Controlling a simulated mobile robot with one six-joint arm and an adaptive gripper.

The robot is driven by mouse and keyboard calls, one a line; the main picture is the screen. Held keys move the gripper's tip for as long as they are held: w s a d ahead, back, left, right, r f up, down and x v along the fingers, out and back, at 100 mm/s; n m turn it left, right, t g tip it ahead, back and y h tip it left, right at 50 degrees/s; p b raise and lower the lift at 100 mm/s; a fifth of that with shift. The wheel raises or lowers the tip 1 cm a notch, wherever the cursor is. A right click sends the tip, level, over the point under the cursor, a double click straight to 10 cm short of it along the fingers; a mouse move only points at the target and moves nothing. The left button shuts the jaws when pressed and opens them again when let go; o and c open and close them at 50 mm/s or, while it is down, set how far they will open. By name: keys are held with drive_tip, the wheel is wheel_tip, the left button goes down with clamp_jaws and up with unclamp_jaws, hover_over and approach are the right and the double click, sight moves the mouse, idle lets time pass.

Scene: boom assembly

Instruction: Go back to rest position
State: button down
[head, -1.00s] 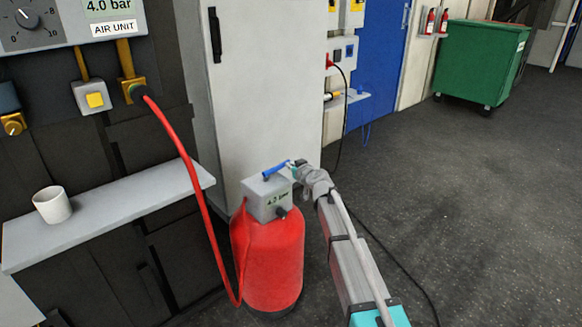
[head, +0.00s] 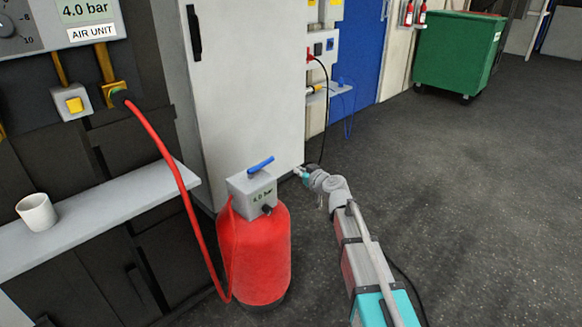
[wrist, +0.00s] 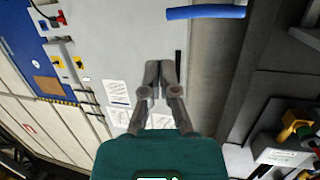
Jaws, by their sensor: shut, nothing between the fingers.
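My gripper (head: 301,172) is shut and empty, to the right of the red tank's grey box and apart from it. In the wrist view my gripper's fingers (wrist: 157,70) meet at their tips.
A red hose (head: 165,150) runs from the air unit (head: 62,30) to the tank. A white mug (head: 37,211) stands on the grey shelf (head: 100,215). A tall grey cabinet (head: 240,90) is behind the tank. A green bin (head: 455,55) stands farther back; the floor at right is clear.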

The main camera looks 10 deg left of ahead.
drive_tip(key=shift+s+d+r, duration=0.1)
drive_tip(key=shift+s+d, duration=0.25)
drive_tip(key=shift+d, duration=0.2)
drive_tip(key=s+d+f+m+g+h, duration=0.3)
drive_tip(key=s+d+f+g+h, duration=0.15)
drive_tip(key=s+d, duration=0.55)
drive_tip(key=s+d+f+m+g+h, duration=0.3)
drive_tip(key=s+d+f, duration=0.35)
drive_tip(key=d, duration=0.65)
drive_tip(key=s+d+f+m+g+h, duration=0.3)
drive_tip(key=s+d+h, duration=0.1)
drive_tip(key=s+d, duration=0.65)
wheel_tip(320, 180, up, 29)
drive_tip(key=p, duration=3)
drive_tip(key=shift+w+d, duration=0.2)
drive_tip(key=shift+d, duration=0.05)
